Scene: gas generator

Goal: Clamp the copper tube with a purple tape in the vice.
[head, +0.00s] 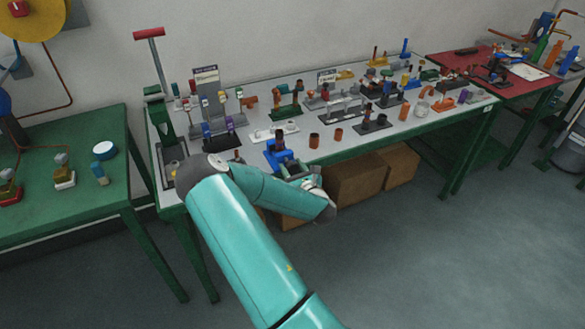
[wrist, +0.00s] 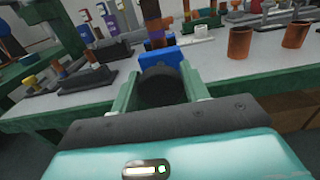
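The blue vice (head: 274,153) stands at the table's front edge; it also shows in the wrist view (wrist: 165,57), just beyond my fingertips. A copper tube (wrist: 154,14) rises at the vice, with a dark, purplish band low on it. Whether it is clamped or stands behind the jaws I cannot tell. My gripper (wrist: 161,85) is at the near side of the vice, its two green fingers apart. A dark rounded part (wrist: 158,88) lies between them; contact is not clear. In the head view my gripper (head: 296,170) is partly hidden by my arm.
The grey worktable (head: 310,152) holds several fittings. Two short copper cups (head: 314,140) stand right of the vice. A lever tool with a red handle (head: 149,33) rises at the left end. Cardboard boxes (head: 355,183) sit underneath. The floor in front is clear.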

